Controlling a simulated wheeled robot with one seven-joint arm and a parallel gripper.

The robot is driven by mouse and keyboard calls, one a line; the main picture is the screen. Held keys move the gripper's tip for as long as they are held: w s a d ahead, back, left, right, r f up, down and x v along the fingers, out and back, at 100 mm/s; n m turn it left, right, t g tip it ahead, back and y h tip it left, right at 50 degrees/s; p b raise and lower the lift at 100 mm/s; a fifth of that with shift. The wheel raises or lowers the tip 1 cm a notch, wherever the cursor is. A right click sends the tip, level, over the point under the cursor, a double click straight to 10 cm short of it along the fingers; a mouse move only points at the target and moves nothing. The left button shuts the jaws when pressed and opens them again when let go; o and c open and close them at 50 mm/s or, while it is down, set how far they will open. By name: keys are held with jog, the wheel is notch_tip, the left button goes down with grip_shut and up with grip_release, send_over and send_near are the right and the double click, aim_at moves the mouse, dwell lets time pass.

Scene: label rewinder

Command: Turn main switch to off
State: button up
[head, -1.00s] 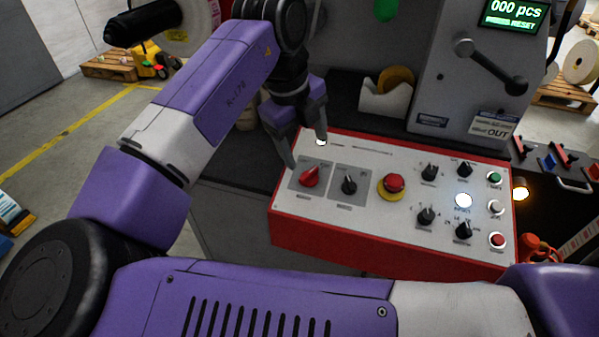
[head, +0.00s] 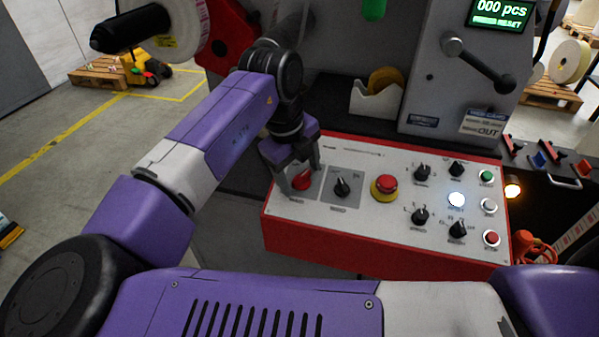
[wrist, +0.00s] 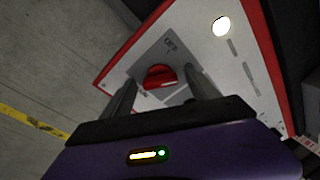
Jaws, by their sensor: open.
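The main switch is a red rotary knob (head: 301,181) on a grey plate at the left end of the control panel (head: 335,217). In the wrist view the red knob (wrist: 160,77) lies between and just beyond the two fingers. My gripper (head: 302,184) is open above the knob, with one finger on each side of it. I cannot tell whether the fingers touch the knob. The gripper partly hides the plate and the knob's markings in the head view.
Right of the knob are a black rotary switch (head: 342,187) and a red emergency stop (head: 384,188) on a yellow base. Several black knobs and lit buttons fill the panel's right side. A lit white lamp (wrist: 221,27) shows at the panel's far edge.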

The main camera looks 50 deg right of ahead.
jog(key=c, duration=1.4)
jog(key=shift+o, duration=0.2)
jog(key=shift+r+n, duration=0.1)
jog(key=shift+n, duration=0.2)
jog(key=shift+n+p, duration=0.75)
jog(key=shift+n, duration=0.05)
jog(key=n+h+p, duration=0.1)
jog(key=n, duration=0.2)
jog(key=shift+n+p, duration=0.3)
jog(key=n+p, duration=0.1)
jog(key=n, duration=0.5)
jog(key=shift+a+h+p, duration=0.15)
jog(key=shift+h+p, duration=0.15)
jog(key=shift+p, duration=0.1)
jog(key=o, duration=1.4)
jog(key=shift+c, duration=0.2)
